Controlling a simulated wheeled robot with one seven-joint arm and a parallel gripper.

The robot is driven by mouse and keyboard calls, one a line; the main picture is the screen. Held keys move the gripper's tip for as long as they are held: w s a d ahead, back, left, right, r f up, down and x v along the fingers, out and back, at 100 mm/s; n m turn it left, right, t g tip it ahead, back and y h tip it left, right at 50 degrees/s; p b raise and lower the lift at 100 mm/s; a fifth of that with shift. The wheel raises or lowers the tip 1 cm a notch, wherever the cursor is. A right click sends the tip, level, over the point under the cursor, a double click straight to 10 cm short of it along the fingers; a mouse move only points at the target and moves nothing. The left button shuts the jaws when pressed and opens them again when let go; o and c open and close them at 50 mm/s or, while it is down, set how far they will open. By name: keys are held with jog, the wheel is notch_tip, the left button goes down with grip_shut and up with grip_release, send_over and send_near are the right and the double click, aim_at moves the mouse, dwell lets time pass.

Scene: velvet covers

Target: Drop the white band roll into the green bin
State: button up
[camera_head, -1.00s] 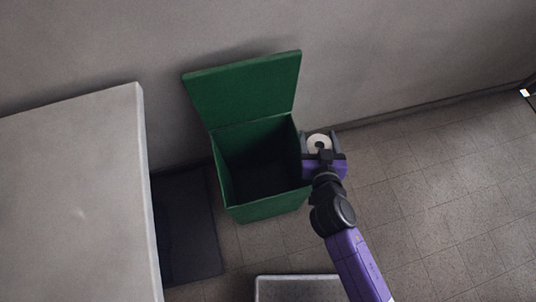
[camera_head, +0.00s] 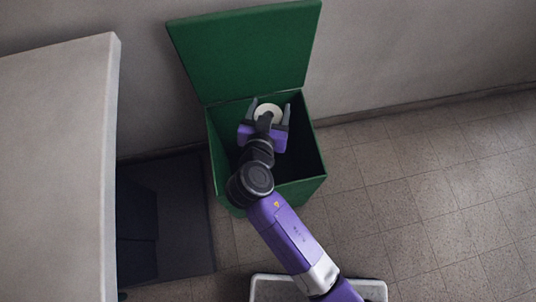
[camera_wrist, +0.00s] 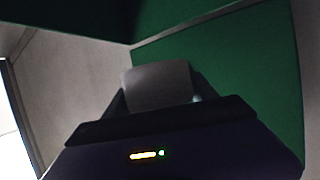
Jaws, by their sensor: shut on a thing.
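The green bin (camera_head: 312,163) stands on the floor with its lid (camera_head: 245,50) raised against the wall. My gripper (camera_head: 268,106) is over the bin's opening, towards the lid side. It is shut on the white band roll (camera_head: 268,108), which shows as a pale ring between the two fingers. In the wrist view the roll (camera_wrist: 158,85) is a pale grey block between the fingers, with the green of the bin (camera_wrist: 230,70) behind it. My arm hides part of the bin's inside and front wall.
A pale grey table or counter (camera_head: 55,150) stands at the left. A dark mat or panel (camera_head: 185,220) lies between it and the bin. The wall (camera_head: 420,50) runs behind the bin. Tiled floor (camera_head: 430,200) at the right is clear.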

notch_tip(320, 180, down, 5)
jog(key=b, duration=0.2)
jog(key=shift+b, duration=0.4)
jog(key=o, duration=1.4)
jog(key=shift+o, duration=0.2)
jog(key=d+p+v, duration=0.1)
jog(key=v, duration=0.6)
jog(key=shift+s+a+r, duration=0.15)
jog(key=shift+s+a, duration=0.3)
jog(key=shift+a, duration=0.05)
